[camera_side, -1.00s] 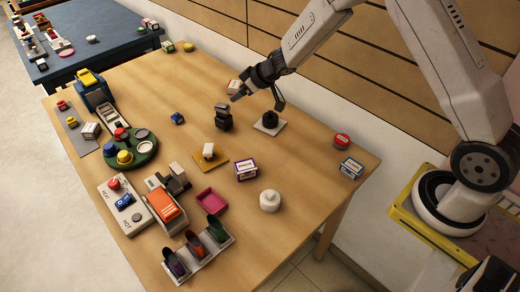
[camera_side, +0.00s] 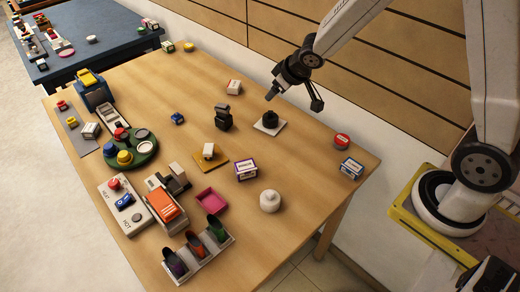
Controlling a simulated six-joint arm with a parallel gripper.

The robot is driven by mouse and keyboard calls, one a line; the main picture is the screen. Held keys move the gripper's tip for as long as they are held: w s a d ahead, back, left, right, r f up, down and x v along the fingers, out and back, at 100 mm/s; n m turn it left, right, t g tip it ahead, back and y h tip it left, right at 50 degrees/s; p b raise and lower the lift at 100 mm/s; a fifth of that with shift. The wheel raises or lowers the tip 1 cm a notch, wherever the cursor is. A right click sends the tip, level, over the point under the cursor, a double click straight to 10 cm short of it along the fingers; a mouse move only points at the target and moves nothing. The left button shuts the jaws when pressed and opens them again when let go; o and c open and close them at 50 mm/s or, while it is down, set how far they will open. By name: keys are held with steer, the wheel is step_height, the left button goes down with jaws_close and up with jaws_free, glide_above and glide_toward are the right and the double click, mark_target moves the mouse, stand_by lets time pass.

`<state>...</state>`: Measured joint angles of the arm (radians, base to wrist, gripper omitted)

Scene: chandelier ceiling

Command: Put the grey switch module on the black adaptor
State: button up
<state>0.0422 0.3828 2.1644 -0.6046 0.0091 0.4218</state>
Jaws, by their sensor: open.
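A dark grey block (camera_side: 222,107), which looks like the grey switch module, sits on top of a black block (camera_side: 224,122) near the middle of the table. The black block may be the black adaptor; the dark colours make their boundary hard to see. Another black, round piece (camera_side: 270,118) stands on a white square plate (camera_side: 267,129) to the right. My gripper (camera_side: 293,101) is open and empty, raised above and behind that plate, apart from both black pieces.
A yellow plate with a white block (camera_side: 208,151), a purple-edged box (camera_side: 245,168) and a white jar (camera_side: 270,200) stand in front. A red-and-white box (camera_side: 234,87) is behind. A green round tray (camera_side: 140,155) lies left. Bare table (camera_side: 300,150) lies right of centre.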

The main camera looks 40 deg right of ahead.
steer(key=s+a+m+g, duration=0.1)
steer(key=s+g, duration=0.3)
steer(key=s, duration=1.3)
steer(key=shift+s+a+r+m, duration=0.25)
steer(key=shift+s+a+m, duration=0.1)
steer(key=shift+a, duration=0.15)
